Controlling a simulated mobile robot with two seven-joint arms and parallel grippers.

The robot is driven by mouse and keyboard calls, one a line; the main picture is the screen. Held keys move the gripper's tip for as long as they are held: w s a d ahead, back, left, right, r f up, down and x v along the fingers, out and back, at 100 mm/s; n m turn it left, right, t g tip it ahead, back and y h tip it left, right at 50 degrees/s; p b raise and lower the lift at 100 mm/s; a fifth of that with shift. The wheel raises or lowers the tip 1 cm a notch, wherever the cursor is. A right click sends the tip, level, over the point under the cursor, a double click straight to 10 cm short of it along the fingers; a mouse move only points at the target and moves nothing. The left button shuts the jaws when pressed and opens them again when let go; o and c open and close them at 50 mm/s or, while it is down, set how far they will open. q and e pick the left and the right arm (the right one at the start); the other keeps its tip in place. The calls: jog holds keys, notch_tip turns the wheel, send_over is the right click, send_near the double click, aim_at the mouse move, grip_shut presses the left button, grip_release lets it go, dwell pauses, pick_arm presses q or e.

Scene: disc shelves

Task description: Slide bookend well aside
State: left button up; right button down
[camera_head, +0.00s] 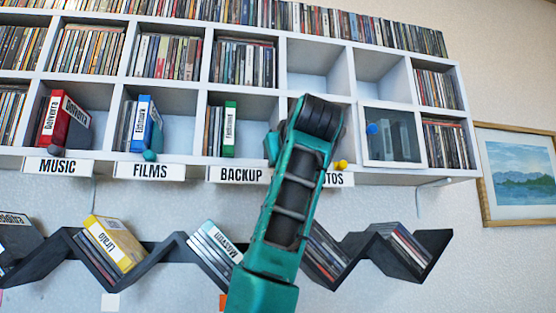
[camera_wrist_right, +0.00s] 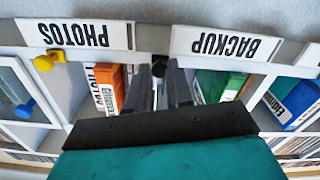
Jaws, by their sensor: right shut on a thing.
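My right gripper (camera_wrist_right: 160,88) reaches into the front of the shelf, near the divider between the BACKUP and PHOTOS compartments. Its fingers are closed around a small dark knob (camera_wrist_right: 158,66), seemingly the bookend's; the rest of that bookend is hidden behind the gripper. A green case (camera_wrist_right: 222,84) stands beside the gripper in the BACKUP compartment; it also shows in the head view (camera_head: 230,130). An orange case (camera_wrist_right: 105,90) stands on the other side, in PHOTOS. In the head view my right arm covers the gripper and most of PHOTOS. My left gripper is out of view.
A glass door (camera_head: 390,134) with a blue knob closes the compartment right of PHOTOS. A yellow knob (camera_head: 341,165) sits at the PHOTOS shelf edge. A blue case (camera_head: 146,125) and a red case (camera_head: 54,120) stand farther left. A dark zigzag rack (camera_head: 350,248) hangs below.

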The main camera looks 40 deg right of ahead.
jog(key=c, duration=1)
grip_release()
jog(key=b+v, duration=0.2)
jog(key=v, duration=1.1)
jog(key=shift+b, duration=0.35)
